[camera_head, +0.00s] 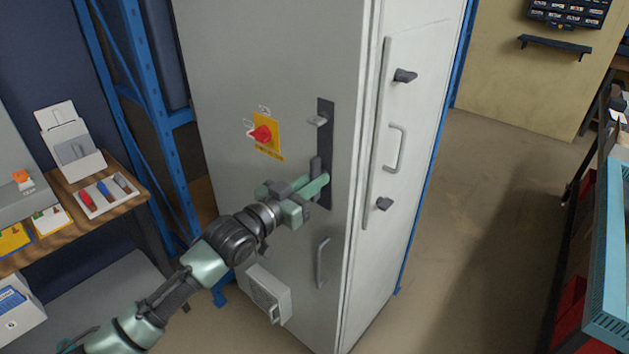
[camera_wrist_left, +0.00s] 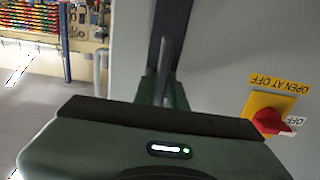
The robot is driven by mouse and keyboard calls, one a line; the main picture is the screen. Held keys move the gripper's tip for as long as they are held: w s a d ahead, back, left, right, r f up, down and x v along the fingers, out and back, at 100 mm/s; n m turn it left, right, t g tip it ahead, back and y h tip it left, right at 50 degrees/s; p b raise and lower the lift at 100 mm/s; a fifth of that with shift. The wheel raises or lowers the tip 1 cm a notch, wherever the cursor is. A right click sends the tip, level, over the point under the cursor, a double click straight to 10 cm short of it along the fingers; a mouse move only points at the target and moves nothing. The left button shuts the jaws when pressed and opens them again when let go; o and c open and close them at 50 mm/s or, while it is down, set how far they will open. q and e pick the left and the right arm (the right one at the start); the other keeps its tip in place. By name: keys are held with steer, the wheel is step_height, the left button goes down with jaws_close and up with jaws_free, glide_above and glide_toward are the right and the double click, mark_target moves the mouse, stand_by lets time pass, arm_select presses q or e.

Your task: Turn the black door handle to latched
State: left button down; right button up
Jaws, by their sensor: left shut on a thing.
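The tall light-grey cabinet (camera_head: 260,50) stands in the middle of the head view. A black vertical strip (camera_head: 326,140) runs down its front door near the right edge. The black door handle (camera_head: 316,166) sits on the lower part of this strip and looks roughly upright, close to the strip. My left gripper (camera_head: 318,184) is shut on the handle, its fingers on either side. In the left wrist view the handle (camera_wrist_left: 163,65) sticks out beyond the gripper (camera_wrist_left: 162,92), in front of the strip. The gripped part is mostly hidden. My right gripper is not in view.
A red rotary switch (camera_head: 262,134) on a yellow plate is left of the strip. A grey tab (camera_head: 317,120) sticks out above the handle, and a grey pull handle (camera_head: 322,262) is below. A wooden shelf (camera_head: 130,195) with tools stands left.

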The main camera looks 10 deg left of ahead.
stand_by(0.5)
arm_select(q)
steer(key=c, duration=1.5)
jaws_free()
steer(key=shift+o, duration=0.2)
steer(key=b+v, duration=0.1)
steer(key=v, duration=0.6)
steer(key=shift+s+a+b, duration=0.25)
steer(key=shift+s+b, duration=0.05)
steer(key=shift+f, duration=0.1)
